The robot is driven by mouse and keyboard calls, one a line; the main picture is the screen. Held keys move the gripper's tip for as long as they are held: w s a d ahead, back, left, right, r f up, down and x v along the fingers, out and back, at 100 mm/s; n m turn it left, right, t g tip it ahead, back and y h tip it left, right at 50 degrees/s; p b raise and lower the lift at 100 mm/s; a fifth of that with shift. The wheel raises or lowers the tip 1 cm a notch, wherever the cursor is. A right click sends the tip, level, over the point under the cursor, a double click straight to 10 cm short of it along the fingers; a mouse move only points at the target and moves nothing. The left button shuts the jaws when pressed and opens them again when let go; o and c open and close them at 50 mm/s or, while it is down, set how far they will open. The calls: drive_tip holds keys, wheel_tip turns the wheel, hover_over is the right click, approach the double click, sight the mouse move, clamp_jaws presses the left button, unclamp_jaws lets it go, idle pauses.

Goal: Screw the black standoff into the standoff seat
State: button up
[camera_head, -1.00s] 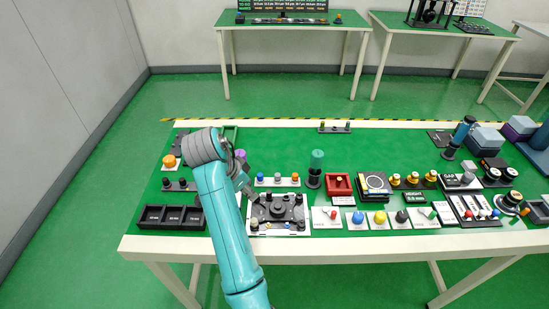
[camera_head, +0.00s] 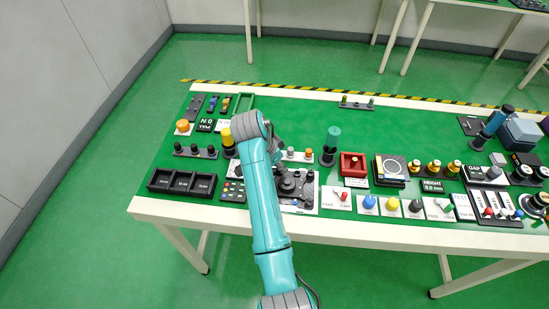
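My gripper (camera_head: 280,157) shows as a small dark shape at the end of my teal arm, above the back of a black fixture. Its fingers are too small and dark to read, so I cannot tell whether it is open or holds anything. The black fixture (camera_head: 287,186), with a round raised centre and small posts, sits on a white plate, its left side hidden by my arm. I cannot tell for sure which dark part is the black standoff or which is the standoff seat.
A black three-compartment tray (camera_head: 181,183) and a strip of black knobs (camera_head: 195,150) lie left of my arm. A green-topped cylinder (camera_head: 332,143) and a red box (camera_head: 352,164) stand to the right. The green table middle behind them is mostly clear.

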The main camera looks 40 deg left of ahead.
drive_tip(key=shift+x, duration=0.75)
drive_tip(key=shift+c, duration=0.2)
clamp_jaws()
drive_tip(key=shift+a+m+h, duration=0.1)
drive_tip(key=shift+m+h, duration=0.3)
drive_tip(key=shift+m, duration=0.6)
drive_tip(key=shift+o, duration=1.7)
unclamp_jaws()
drive_tip(key=shift+r, duration=0.1)
drive_tip(key=v, duration=0.7)
drive_tip(key=shift+r, duration=0.2)
